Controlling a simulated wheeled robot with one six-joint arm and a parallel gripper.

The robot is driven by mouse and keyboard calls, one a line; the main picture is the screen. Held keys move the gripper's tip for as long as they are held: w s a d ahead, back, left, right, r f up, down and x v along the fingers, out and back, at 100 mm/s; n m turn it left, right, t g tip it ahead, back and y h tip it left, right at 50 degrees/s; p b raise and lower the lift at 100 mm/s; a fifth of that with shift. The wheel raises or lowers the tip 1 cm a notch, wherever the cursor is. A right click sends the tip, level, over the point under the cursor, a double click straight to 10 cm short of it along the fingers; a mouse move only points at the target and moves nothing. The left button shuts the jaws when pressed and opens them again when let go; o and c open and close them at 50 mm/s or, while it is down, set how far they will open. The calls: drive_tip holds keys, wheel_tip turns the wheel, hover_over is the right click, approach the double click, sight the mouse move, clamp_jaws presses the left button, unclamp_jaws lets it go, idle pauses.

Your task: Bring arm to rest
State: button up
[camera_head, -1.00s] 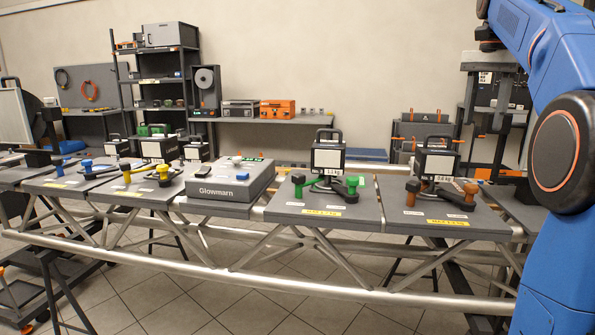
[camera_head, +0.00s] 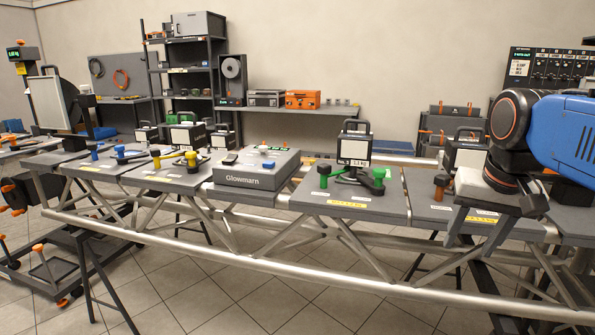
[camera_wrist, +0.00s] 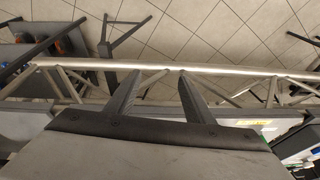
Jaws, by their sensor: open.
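My arm (camera_head: 565,135) reaches in from the right edge of the head view, blue with a dark round joint. My gripper (camera_head: 477,234) hangs from it over the right end of the truss bench, fingers pointing down. In the wrist view my gripper (camera_wrist: 160,80) has its two dark fingers spread apart with nothing between them. Beyond them lie the front truss tube (camera_wrist: 220,71) and the tiled floor. In the head view the arm hides part of the right-hand panel and the black labelled weight (camera_head: 463,152) on it.
The truss bench (camera_head: 270,265) spans the view. It carries a grey Glowmarn box (camera_head: 243,182), a weight with green knobs (camera_head: 354,152), and yellow and blue knobs. Shelving (camera_head: 190,75) and a side table with an orange case (camera_head: 302,99) stand behind.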

drive_tip(key=s+a+f+n, duration=0.2)
drive_tip(key=s+f, duration=0.3)
drive_tip(key=f, duration=0.3)
drive_tip(key=s+a+f+n+t, duration=0.1)
drive_tip(key=s+a+f+n, duration=0.1)
drive_tip(key=s+f, duration=0.3)
wheel_tip(320, 180, down, 3)
drive_tip(key=shift+f, duration=0.2)
drive_tip(key=shift+w+a+r, duration=0.1)
drive_tip(key=shift+c, duration=0.5)
